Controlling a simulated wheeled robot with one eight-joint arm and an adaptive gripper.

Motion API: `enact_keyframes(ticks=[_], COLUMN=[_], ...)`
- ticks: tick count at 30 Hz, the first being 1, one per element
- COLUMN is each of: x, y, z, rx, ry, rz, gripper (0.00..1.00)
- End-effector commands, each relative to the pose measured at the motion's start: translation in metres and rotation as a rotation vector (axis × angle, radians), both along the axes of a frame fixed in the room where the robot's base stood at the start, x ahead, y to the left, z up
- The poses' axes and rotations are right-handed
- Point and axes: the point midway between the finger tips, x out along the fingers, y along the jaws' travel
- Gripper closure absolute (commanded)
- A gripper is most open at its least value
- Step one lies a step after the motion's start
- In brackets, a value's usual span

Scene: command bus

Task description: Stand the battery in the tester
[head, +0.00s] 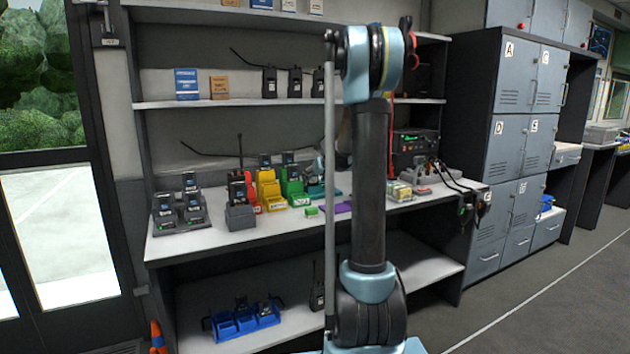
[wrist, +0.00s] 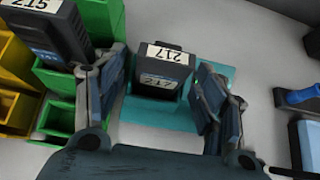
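A black battery labelled 217 (wrist: 160,72) stands upright in a teal holder (wrist: 150,112) in the wrist view. My gripper (wrist: 163,100) has its two fingers spread on either side of this battery, with a gap visible on the right; contact on the left is unclear. In the head view the teal holder (head: 316,191) is partly behind my arm, and my gripper is mostly hidden there. Which device is the tester is unclear; a grey device with red and black clips (head: 432,181) stands on the bench at the right.
Yellow (head: 267,188) and red holders, a radio and a grey charger (head: 180,212) line the bench to the left. A black powered unit (head: 415,145) stands behind the clips.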

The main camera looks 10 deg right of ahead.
Motion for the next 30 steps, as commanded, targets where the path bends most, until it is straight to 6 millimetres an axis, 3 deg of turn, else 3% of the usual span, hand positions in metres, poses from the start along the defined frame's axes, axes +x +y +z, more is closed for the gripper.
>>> enact_keyframes(ticks=[13,30], x=[-0.007,-0.066], y=[-0.003,-0.022], z=[0.005,0.050], rx=[-0.001,0.000], ry=[0.000,0.001], rz=[-0.001,-0.001], gripper=[0.35,0.35])
